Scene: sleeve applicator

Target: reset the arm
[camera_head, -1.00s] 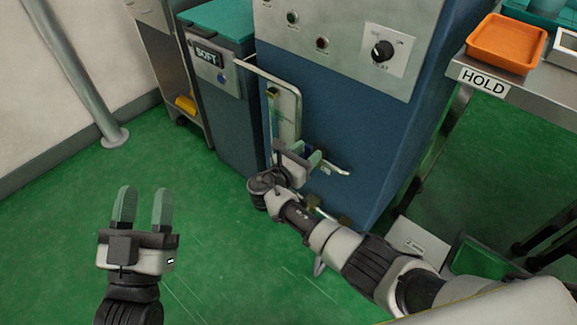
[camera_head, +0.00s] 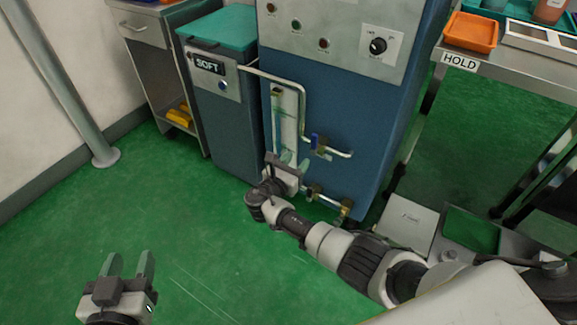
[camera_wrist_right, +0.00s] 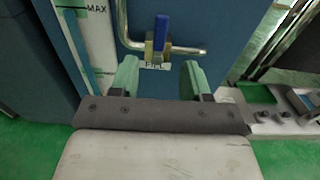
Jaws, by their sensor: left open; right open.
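My right gripper (camera_head: 295,163) is open and empty in front of the blue machine (camera_head: 350,120). In the right wrist view my right gripper (camera_wrist_right: 160,75) points at a valve with a blue lever (camera_wrist_right: 161,33) on a bent metal pipe. The lever stands upright between the fingers in that view, but I cannot tell how far off it is. The same blue-levered valve (camera_head: 317,142) shows in the head view just above and right of the fingers. My left gripper (camera_head: 130,265) is open and empty over the green floor at the lower left.
A sight tube (camera_head: 278,115) and lower brass valves (camera_head: 343,207) sit on the machine front. A SOFT bin (camera_head: 222,100) stands to its left. The HOLD table (camera_head: 520,75) with an orange tray (camera_head: 471,32) is at right. The left floor is clear.

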